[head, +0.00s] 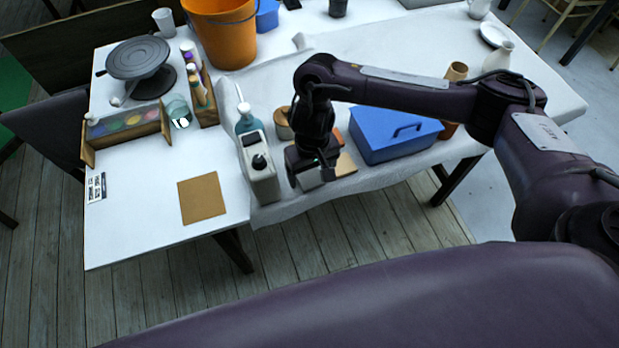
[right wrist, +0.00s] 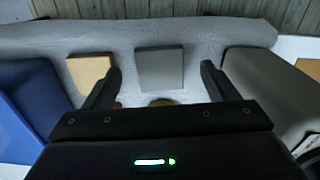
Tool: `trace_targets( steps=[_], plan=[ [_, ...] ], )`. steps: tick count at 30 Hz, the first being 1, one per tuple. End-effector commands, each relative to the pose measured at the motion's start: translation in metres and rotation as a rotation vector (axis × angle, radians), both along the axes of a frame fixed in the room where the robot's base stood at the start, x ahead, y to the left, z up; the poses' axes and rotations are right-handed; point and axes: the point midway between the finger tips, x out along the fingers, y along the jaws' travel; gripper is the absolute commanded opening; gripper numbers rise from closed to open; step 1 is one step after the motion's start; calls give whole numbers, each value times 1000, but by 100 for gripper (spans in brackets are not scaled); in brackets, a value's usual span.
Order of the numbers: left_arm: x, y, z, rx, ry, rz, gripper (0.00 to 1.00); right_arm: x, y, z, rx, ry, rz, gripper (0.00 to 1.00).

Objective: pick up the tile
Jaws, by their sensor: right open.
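A pale grey square tile (right wrist: 160,68) lies flat on the cloth-covered table and sits between my right fingertips in the right wrist view. In the head view part of it (head: 310,181) shows beneath the gripper. A tan tile (right wrist: 88,72) lies beside it, just outside one finger; it also shows in the head view (head: 346,165). My right gripper (head: 309,174) points down over the grey tile. Its two fingers (right wrist: 160,72) are spread and nothing is held. Whether the fingers touch the table cannot be told. My left gripper is not in view.
A blue lidded box (head: 392,135) stands to the right of the tiles. A grey-white device with a black knob (head: 259,168) stands close on the left. A wooden jar (head: 283,124) is behind the gripper. A flat brown square (head: 202,198) lies on the white table.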

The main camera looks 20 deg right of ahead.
Motion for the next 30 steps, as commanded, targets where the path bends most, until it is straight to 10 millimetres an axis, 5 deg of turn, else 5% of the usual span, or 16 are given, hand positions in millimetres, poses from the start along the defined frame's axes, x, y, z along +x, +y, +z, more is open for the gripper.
trace_targets(
  steps=[5, 14, 25, 30],
  plan=[
    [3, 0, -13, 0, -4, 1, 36, 1, -1, -28, 1, 2, 0, 80],
    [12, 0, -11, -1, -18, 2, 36, 2, -1, -30, 1, -1, 0, 80],
    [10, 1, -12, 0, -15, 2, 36, 2, -1, -30, 1, -1, 1, 33],
    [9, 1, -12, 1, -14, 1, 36, 2, -1, -30, 1, -2, 1, 30]
  ],
)
